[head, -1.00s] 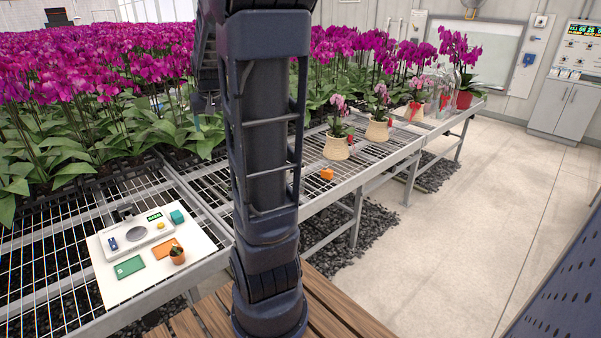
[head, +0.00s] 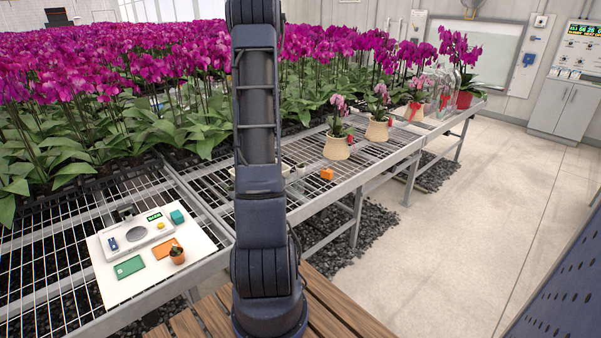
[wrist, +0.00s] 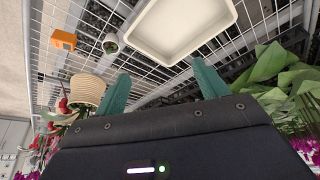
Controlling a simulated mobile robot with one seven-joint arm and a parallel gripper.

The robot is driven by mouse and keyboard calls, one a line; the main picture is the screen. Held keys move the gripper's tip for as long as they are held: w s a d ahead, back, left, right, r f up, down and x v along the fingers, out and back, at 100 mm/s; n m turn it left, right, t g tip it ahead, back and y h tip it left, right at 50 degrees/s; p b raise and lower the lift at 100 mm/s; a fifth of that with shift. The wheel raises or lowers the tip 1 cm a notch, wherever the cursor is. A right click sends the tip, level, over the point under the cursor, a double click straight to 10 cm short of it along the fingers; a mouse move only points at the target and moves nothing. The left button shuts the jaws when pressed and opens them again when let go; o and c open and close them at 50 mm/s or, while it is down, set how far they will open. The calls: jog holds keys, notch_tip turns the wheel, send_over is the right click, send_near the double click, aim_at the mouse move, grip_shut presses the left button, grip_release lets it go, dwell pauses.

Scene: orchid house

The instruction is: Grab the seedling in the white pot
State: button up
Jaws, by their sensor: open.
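In the wrist view a small round pale pot (wrist: 110,46) with a little green in it stands on the wire-mesh bench, left of a white tray (wrist: 143,46). In the head view a small pale pot (head: 300,169) shows just right of my arm, matching it. My gripper (wrist: 160,68) has two teal fingers spread wide apart with nothing between them. The pot is beyond the left fingertip and apart from it. In the head view my gripper is hidden behind my arm.
An orange block (head: 327,174) and beige orchid pots (head: 336,147) stand nearby on the bench. A white board (head: 109,276) at left carries a scale, cards and a terracotta pot (head: 177,255). Dense purple orchids (head: 90,75) fill the back left.

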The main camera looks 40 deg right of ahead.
jog(key=m, duration=0.2)
send_near(300, 168)
jog(key=shift+g, duration=0.3)
jog(key=x, duration=0.4)
jog(key=shift+w+a+f, duration=0.2)
jog(key=shift+w+f, duration=0.05)
jog(key=shift+w, duration=0.1)
jog(key=shift+h, duration=0.3)
jog(key=shift+d+x, duration=0.15)
jog(key=shift+x, duration=1.15)
jog(key=shift+d+x, duration=0.2)
jog(key=shift+x, duration=1.15)
jog(key=shift+r, duration=0.15)
jog(key=shift+c, duration=0.4)
jog(key=c, duration=1)
